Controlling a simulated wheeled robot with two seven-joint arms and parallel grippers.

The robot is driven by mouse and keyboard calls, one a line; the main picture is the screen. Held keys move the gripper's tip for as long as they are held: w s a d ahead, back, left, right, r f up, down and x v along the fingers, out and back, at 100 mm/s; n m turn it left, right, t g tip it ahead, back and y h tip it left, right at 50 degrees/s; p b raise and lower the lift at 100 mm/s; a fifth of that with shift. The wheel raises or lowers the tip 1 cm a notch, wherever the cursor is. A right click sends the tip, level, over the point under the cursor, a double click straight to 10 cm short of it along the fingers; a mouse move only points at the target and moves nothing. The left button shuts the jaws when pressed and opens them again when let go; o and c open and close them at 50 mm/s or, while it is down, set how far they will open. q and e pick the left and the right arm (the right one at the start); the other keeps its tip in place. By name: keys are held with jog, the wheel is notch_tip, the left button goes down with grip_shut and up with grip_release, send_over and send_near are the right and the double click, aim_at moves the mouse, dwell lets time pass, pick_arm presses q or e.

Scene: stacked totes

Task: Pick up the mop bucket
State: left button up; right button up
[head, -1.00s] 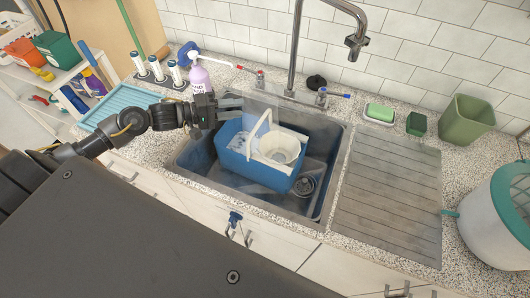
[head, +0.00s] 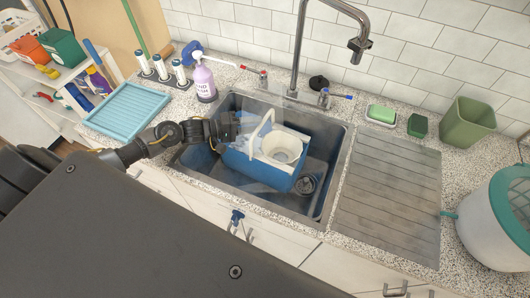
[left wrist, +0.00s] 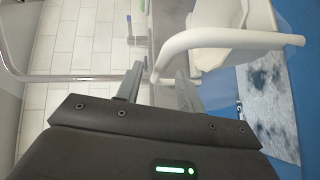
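The mop bucket (head: 262,172) is a blue tub with a white wringer (head: 284,147) and a raised white handle (head: 262,131). It stands in the sink (head: 325,197). My left gripper (head: 242,125) is over the sink, just left of the handle. In the left wrist view my left gripper (left wrist: 158,84) is open. The white handle (left wrist: 215,40) shows there just beyond the fingertips, with its lower end near the gap between them. I cannot tell whether it touches. My right gripper is not in view.
The tall faucet (head: 300,50) rises behind the sink. A soap bottle (head: 204,82) and a blue tray (head: 127,108) are at the left. The ribbed drainboard (head: 390,200) at the right is clear. A white bin with a teal rim (head: 490,225) stands far right.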

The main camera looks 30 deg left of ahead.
aim_at(262, 124)
pick_arm(q)
jog(key=x, duration=0.3)
jog(key=shift+w+d, duration=0.15)
jog(key=shift+c, duration=0.4)
grip_shut()
dwell(0.8)
jog(key=shift+w+r, duration=0.15)
jog(key=shift+r, duration=0.15)
